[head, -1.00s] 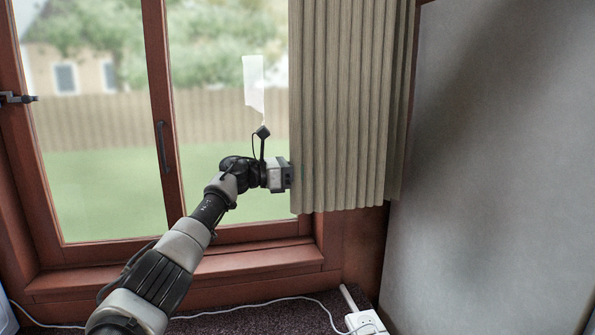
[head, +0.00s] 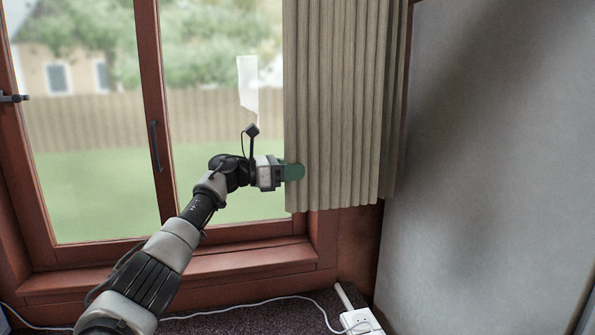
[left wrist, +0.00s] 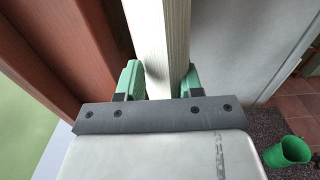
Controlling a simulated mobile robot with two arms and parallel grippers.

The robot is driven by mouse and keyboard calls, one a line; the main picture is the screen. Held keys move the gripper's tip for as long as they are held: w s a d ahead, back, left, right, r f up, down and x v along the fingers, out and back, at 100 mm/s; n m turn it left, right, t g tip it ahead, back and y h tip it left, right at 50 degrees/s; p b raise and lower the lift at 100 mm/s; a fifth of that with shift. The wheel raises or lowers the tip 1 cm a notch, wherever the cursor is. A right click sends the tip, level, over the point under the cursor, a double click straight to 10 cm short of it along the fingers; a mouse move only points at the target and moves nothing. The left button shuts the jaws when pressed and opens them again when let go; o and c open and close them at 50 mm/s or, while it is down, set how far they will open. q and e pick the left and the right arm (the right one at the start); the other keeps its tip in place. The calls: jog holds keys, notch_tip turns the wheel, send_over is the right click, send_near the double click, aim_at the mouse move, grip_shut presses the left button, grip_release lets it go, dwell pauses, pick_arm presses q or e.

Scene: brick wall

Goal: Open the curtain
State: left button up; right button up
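The beige pleated curtain (head: 340,110) hangs bunched at the right side of the window, with the glass left of it uncovered. My left gripper (head: 293,172) is at the curtain's left edge, near its lower end, with one green finger showing in front of the cloth. In the left wrist view the two green fingers (left wrist: 160,80) are apart, one on each side of the curtain's edge (left wrist: 162,40). They look open around the cloth; any light contact is hard to tell. My right gripper is not in view.
The red-brown window frame (head: 152,100) has a dark handle (head: 155,145). A grey wall (head: 490,150) stands close on the right. A white power strip (head: 360,320) and cable lie on the dark carpet. A green container (left wrist: 287,152) shows in the left wrist view.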

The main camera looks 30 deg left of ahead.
pick_arm(q)
jog(key=b+v, duration=0.3)
jog(key=v, duration=0.7)
jog(key=shift+b, duration=0.3)
